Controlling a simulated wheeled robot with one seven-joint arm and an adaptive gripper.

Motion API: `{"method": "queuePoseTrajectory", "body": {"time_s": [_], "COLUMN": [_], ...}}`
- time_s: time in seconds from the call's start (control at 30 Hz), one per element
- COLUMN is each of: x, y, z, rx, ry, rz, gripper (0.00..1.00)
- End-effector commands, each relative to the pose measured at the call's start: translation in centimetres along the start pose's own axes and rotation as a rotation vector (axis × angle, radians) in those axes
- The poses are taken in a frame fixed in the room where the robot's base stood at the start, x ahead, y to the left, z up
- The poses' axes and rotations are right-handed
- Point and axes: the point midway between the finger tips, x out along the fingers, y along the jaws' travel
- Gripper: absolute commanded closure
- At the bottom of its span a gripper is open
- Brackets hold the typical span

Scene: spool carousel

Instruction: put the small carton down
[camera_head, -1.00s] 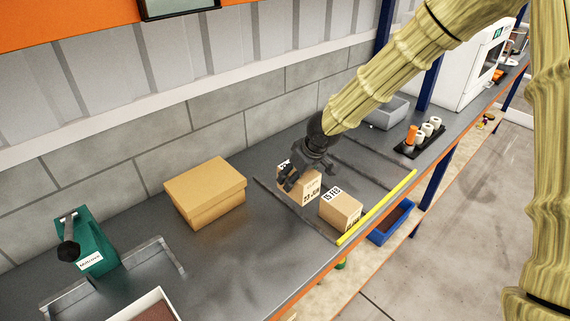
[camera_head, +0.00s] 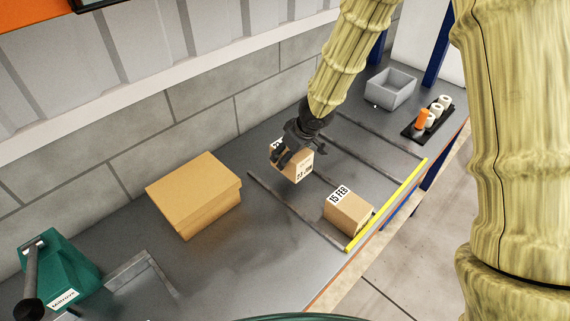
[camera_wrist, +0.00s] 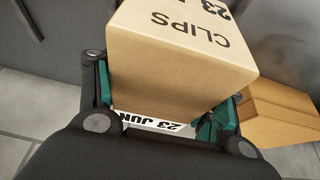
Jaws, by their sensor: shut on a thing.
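The small carton (camera_head: 298,165) is a tan box with a white label reading 23 JUN. In the wrist view the same carton (camera_wrist: 182,58) fills the middle, with CLIPS printed on one face. My gripper (camera_head: 287,152) is shut on it, one finger on each side. It holds the carton tilted over the back part of the marked lane on the bench. Whether the carton touches the bench I cannot tell. My gripper's green-padded fingers (camera_wrist: 165,108) show in the wrist view.
A second carton labelled 15 FEB (camera_head: 348,209) stands at the front of the lane, by the yellow strip (camera_head: 390,203). A larger brown box (camera_head: 195,195) is to the left. A grey bin (camera_head: 391,88) and a black tray of spools (camera_head: 409,133) are behind right.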

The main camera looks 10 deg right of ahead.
Motion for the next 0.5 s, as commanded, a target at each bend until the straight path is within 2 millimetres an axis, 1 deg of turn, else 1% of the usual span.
{"method": "queuePoseTrajectory", "body": {"time_s": [0.03,0.2,0.4,0.5], "x": [1.0,3.0,4.7,5.0], "y": [0.1,0.3,0.3,0.1], "z": [-0.1,-0.7,0.0,0.4], "rx": [0.002,0.002,-0.002,-0.003], "ry": [-0.002,-0.012,-0.015,-0.013], "rz": [-0.008,-0.019,-0.02,-0.016], "gripper": [0.84,0.84,0.84,0.84]}}
